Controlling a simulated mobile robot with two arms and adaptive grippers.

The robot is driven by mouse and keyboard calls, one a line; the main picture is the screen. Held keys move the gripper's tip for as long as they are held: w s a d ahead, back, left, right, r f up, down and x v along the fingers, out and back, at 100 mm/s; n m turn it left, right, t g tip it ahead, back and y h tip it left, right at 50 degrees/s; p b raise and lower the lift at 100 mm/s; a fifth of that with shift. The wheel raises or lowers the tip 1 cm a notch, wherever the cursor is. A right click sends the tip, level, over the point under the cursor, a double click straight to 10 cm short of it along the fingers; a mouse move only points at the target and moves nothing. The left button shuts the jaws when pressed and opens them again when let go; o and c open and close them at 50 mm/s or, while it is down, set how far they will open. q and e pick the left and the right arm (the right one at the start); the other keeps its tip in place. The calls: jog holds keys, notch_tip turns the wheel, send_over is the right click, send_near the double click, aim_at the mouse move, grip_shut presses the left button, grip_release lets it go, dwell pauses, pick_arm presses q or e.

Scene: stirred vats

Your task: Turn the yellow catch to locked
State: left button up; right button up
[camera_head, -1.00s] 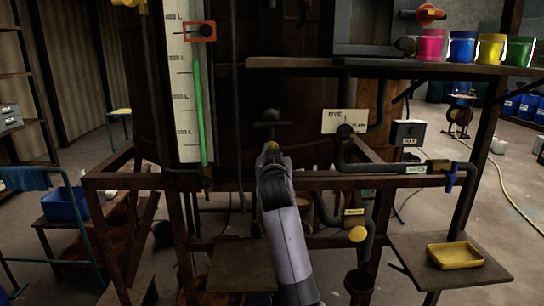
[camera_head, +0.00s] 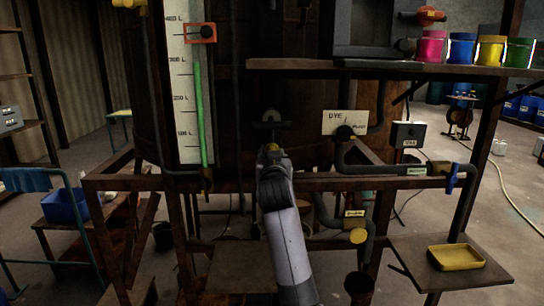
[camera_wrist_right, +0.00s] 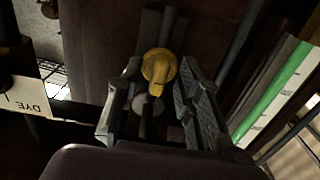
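The yellow catch (camera_wrist_right: 160,70) sits between the two fingers of my right gripper (camera_wrist_right: 161,78) in the right wrist view. The fingers are spread, one on each side of it, with narrow gaps; I see no firm contact. In the head view a small yellow part (camera_head: 272,147), likely the catch, shows at the tip of my right arm, mostly hidden by it. A grey disc with a dark handle (camera_head: 270,125) is just above it. No lock marking is readable. My left gripper is not in view.
A level gauge (camera_head: 188,90) with a green column stands to the left. A DYE label (camera_head: 345,122), dark pipes and a blue valve handle (camera_head: 452,178) are to the right. A rusty frame rail (camera_head: 120,182) runs across. A yellow tray (camera_head: 456,256) sits at lower right.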

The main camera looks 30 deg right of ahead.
jog(key=shift+s, duration=0.1)
jog(key=v, duration=1.2)
